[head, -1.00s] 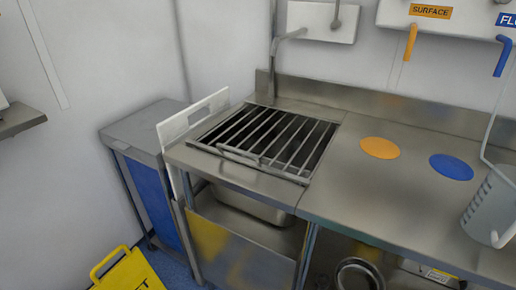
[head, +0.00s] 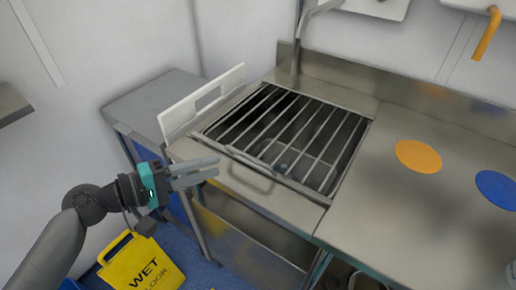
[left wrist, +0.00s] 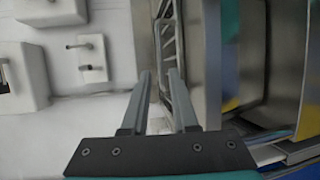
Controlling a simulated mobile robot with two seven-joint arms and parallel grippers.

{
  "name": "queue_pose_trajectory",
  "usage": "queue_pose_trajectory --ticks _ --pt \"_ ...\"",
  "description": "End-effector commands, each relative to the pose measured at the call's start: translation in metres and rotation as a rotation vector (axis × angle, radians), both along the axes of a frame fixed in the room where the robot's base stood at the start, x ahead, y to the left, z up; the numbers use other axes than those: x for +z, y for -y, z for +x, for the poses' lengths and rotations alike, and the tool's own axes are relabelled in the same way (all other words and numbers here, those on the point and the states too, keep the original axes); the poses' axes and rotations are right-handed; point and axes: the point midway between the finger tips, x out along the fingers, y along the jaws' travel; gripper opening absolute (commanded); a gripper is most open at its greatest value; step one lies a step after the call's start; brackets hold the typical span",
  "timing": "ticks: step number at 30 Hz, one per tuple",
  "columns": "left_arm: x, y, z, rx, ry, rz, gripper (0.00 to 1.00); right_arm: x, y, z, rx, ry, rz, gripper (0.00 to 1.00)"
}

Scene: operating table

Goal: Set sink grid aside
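The sink grid (head: 290,138) is a metal frame of parallel bars lying over the sink basin in the steel counter. A loop handle (head: 250,172) stands at its front edge. My left gripper (head: 217,170) is in front of the counter, left of the handle and apart from it. Its two fingers are spread with nothing between them. In the left wrist view the fingers (left wrist: 160,85) are also apart, and the grid (left wrist: 180,85) shows edge-on beyond them. My right gripper is not in view.
A white panel (head: 203,103) stands upright along the counter's left edge. A grey-topped cabinet (head: 155,100) stands left of it. Orange (head: 418,156) and blue (head: 497,188) discs lie on the counter at right. A yellow wet-floor sign (head: 140,268) is on the floor.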

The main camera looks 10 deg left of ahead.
Motion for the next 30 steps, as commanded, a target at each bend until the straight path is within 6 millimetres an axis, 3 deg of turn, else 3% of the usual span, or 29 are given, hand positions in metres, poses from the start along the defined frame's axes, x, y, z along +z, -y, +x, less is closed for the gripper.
queue_pose_trajectory --ticks 18,30 --pt "-0.018 0.068 0.074 0.002 0.002 0.000 0.27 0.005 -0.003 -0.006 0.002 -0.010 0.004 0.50" --pt "-0.023 0.082 0.089 0.002 -0.001 0.002 0.27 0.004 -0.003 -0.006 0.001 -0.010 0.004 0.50"
